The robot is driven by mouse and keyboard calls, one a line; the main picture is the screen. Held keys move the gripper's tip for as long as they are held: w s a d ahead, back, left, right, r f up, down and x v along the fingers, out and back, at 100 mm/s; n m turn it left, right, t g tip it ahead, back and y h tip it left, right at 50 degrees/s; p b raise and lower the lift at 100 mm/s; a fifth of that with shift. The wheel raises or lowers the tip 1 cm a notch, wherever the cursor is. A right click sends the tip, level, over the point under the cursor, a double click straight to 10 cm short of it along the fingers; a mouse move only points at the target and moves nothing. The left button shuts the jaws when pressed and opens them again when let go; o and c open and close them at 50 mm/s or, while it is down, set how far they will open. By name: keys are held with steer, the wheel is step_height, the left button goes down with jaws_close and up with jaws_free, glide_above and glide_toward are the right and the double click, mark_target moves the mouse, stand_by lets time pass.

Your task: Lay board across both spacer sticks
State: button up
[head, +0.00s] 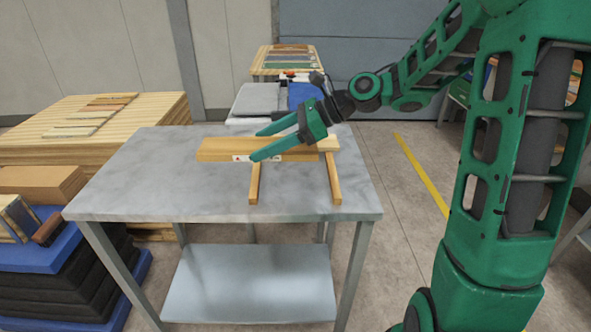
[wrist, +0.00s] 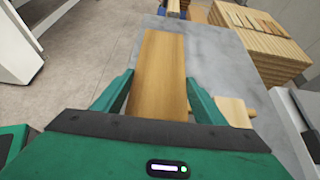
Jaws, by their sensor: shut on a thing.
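The wooden board (head: 222,149) is long and light brown, with a white label on its front edge. It lies level at the spacer sticks, above the table top, with its left end reaching past the left stick. The left spacer stick (head: 254,186) and the right spacer stick (head: 333,181) stick out toward the front from under the board. I cannot tell if the board touches both. My gripper (head: 263,143) is shut on the board from above, one finger on each long side. The wrist view shows the board (wrist: 162,75) between both fingers (wrist: 158,98).
The grey metal table (head: 140,190) has free room at the left and front. Stacked timber (head: 60,150) stands at the left with thin strips on top. Blue pallets with boxes (head: 40,255) sit front left. Another stack (head: 285,60) with coloured samples stands behind.

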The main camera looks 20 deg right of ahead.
steer(key=d+f, duration=0.1)
steer(key=d, duration=0.2)
steer(key=d+f, duration=0.4)
steer(key=d, duration=0.1)
steer(key=shift+s+d+f, duration=0.2)
steer(key=shift+d, duration=0.1)
steer(key=shift+f, duration=1.95)
steer(key=o, duration=1.3)
steer(key=shift+f, duration=0.1)
